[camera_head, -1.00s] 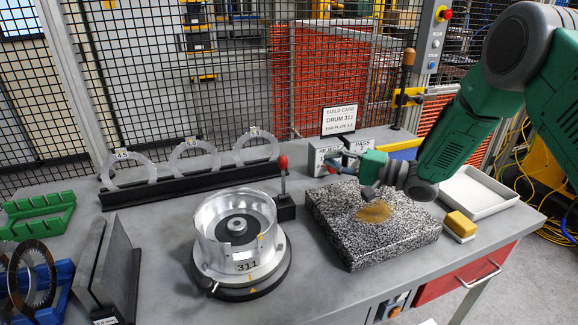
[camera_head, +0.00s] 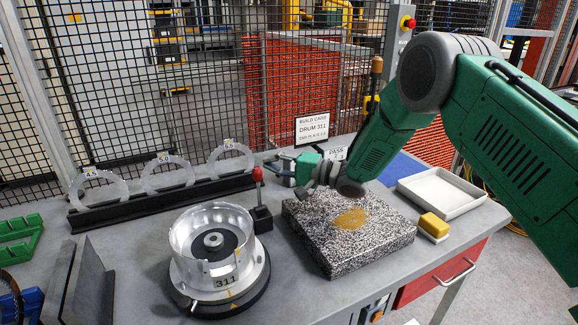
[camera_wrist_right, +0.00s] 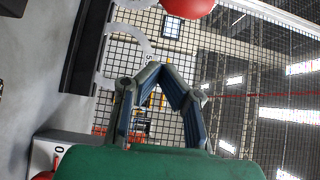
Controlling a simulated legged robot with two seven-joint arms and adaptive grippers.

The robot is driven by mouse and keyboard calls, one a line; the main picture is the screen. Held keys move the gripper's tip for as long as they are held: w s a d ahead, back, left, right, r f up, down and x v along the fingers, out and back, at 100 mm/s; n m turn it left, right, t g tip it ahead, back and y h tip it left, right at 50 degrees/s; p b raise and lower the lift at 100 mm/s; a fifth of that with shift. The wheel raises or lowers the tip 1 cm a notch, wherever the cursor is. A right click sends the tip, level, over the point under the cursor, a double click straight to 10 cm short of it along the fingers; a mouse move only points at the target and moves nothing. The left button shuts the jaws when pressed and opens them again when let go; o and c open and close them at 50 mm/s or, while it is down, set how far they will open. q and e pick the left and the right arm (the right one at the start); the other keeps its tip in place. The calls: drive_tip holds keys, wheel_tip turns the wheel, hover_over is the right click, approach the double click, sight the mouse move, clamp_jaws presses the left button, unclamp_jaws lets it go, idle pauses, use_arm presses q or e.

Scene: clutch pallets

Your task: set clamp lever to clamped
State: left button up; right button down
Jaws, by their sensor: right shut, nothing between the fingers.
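The lever with a red ball knob (camera_head: 258,174) stands upright on a black block (camera_head: 262,219) beside the silver drum (camera_head: 213,245) marked 311. My right gripper (camera_head: 278,169) is shut and empty, just right of the knob in the head view. They look apart. In the right wrist view, the gripper fingers (camera_wrist_right: 162,71) are drawn together with nothing between them. A large red ball (camera_wrist_right: 188,6), likely the knob, shows at the top edge there, beyond the fingertips. My left gripper is not in view.
A black rack (camera_head: 160,203) with several clear rings stands behind the drum. A speckled stone block (camera_head: 345,255) with a brown patch lies under my right forearm. A yellow-topped block (camera_head: 433,226) and a white tray (camera_head: 440,192) are at right. A build card (camera_head: 312,129) stands behind.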

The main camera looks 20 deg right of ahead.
sight(259, 191)
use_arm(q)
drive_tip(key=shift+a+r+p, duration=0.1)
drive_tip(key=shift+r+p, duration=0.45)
use_arm(e)
drive_tip(key=s+a, duration=0.2)
drive_tip(key=s, duration=0.1)
drive_tip(key=shift+a, duration=0.35)
drive_tip(key=shift+d, duration=0.1)
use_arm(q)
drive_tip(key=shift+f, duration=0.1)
